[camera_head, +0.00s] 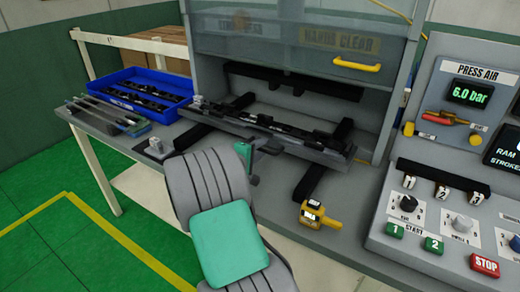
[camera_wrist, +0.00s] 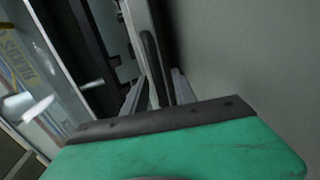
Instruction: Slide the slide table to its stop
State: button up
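The slide table (camera_head: 315,153) is a long grey plate carrying black trim parts, set in front of the press opening. A small dark handle-like piece (camera_head: 271,147) shows at its front edge. My gripper (camera_head: 254,166) is at this front edge, partly hidden by my own arm and its green cover. In the wrist view, the two grey fingers of my gripper (camera_wrist: 158,92) stand apart, one on each side of a dark rounded bar (camera_wrist: 152,60). A narrow gap shows on the left of the bar; contact on the right side cannot be told.
A blue bin (camera_head: 140,95) of dark parts stands on the bench at left, with long strips (camera_head: 105,115) before it. A yellow-and-black tool (camera_head: 318,215) lies at the front edge. The control panel (camera_head: 450,215) bounds the right. The clear guard (camera_head: 290,45) is above.

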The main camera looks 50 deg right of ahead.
jog(key=shift+c, duration=0.4)
grip_shut()
dwell(0.9)
